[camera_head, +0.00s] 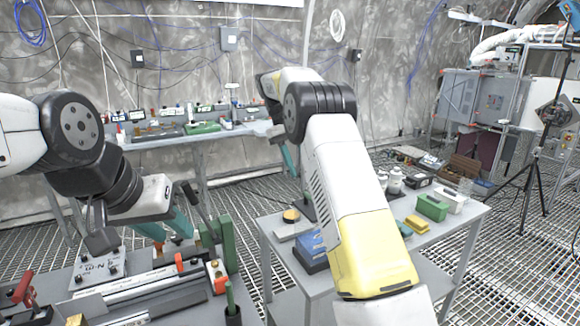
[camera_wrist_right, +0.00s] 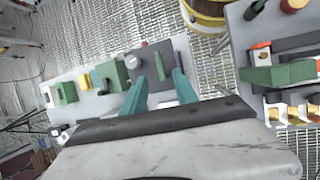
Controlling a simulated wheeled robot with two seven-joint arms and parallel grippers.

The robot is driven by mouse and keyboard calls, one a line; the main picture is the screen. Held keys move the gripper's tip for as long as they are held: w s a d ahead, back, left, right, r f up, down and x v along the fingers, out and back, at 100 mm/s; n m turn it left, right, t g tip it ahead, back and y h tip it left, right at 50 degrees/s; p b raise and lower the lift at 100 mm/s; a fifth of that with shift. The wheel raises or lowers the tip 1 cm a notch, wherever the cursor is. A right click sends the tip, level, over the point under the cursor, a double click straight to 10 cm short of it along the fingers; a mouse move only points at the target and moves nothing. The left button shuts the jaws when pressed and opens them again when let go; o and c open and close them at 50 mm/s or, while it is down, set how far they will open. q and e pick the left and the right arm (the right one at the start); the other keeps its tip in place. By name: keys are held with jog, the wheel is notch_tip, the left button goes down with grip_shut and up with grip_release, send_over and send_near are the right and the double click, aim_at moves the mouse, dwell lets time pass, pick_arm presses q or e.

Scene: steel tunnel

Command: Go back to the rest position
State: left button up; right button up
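A green object lies beyond the gap on the table and is not clearly held.
The near left bench (camera_head: 60,285) carries rails, a green upright block (camera_head: 227,243) and red-handled parts. A small grey table (camera_head: 455,228) holds green (camera_head: 432,207) and yellow (camera_head: 417,224) blocks. A back workbench (camera_head: 180,139) stands by the wall. A tripod (camera_head: 528,170) stands right on the grating floor.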

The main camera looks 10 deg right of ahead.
jog(key=s+d+r+m+t+y, duration=0.1)
jog(key=s+d+r+t+y, duration=0.1)
jog(key=s+r, duration=0.35)
jog(key=s+d+r+t+y, duration=0.2)
jog(key=s+r+t, duration=0.1)
jog(key=s, duration=0.6)
jog(key=s+a+f+m+t, duration=0.1)
jog(key=s+f+t, duration=0.1)
jog(key=s, duration=0.7)
jog(key=s+a+f+t+y, duration=0.1)
jog(key=s+f+t, duration=0.1)
jog(key=s, duration=0.6)
jog(key=shift+s+a+f+m+t+y, duration=0.3)
jog(key=shift+s+f+m+t, duration=0.1)
jog(key=shift+f, duration=0.25)
